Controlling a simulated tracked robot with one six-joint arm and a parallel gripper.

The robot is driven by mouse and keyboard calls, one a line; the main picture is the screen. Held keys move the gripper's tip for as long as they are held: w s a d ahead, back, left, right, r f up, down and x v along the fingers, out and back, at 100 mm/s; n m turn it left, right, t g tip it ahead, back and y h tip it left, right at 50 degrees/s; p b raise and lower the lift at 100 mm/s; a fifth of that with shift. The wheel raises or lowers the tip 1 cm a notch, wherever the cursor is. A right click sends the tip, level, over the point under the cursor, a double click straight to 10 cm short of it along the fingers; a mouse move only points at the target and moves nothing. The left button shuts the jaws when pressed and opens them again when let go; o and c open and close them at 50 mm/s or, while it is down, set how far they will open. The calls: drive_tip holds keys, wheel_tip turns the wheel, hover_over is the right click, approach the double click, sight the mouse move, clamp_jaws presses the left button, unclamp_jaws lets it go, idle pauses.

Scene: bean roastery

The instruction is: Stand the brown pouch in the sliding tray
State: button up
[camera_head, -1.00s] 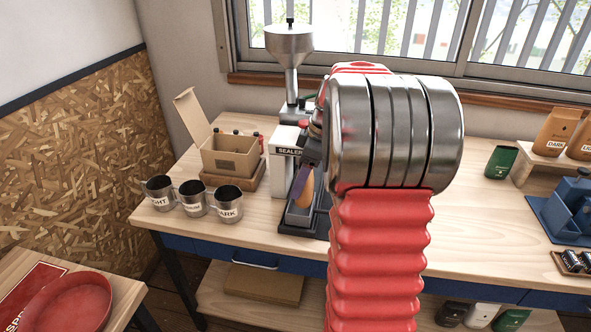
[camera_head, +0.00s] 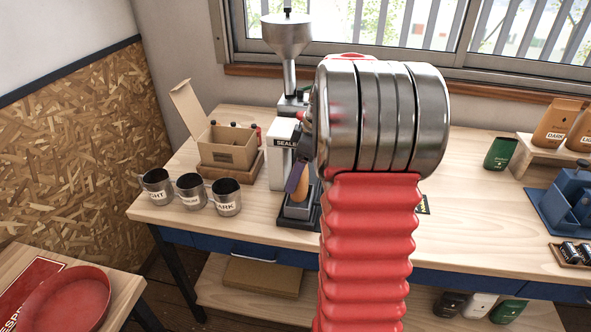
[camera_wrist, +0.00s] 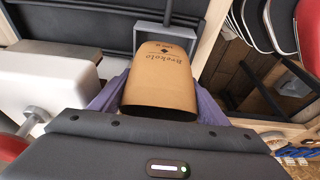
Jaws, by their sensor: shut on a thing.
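The brown pouch (camera_head: 300,188) is held upright between the purple fingers of my gripper (camera_head: 294,181), beside the white sealer. In the wrist view the pouch (camera_wrist: 165,75) shows its printed face, with purple fingers on both sides of my gripper (camera_wrist: 158,100). The grey sliding tray (camera_head: 297,211) is directly below the pouch in the head view. I cannot tell whether the pouch's bottom touches the tray floor. My wrist hides part of the sealer.
The sealer (camera_head: 281,158) stands close to the left of the pouch. A cardboard box (camera_head: 228,153) and several metal cups, one a dark-roast cup (camera_head: 227,198), stand further left. A green pouch (camera_head: 500,154) and a blue fixture (camera_head: 568,205) are at the right. The bench's middle right is clear.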

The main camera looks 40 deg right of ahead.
drive_tip(key=shift+f, duration=2)
drive_tip(key=o, duration=1.3)
drive_tip(key=shift+r, duration=0.1)
drive_tip(key=shift+w+d+r, duration=0.1)
drive_tip(key=shift+w+r, duration=0.05)
drive_tip(key=shift+r, duration=0.6)
drive_tip(key=shift+c, duration=0.2)
drive_tip(key=shift+r, duration=2.8)
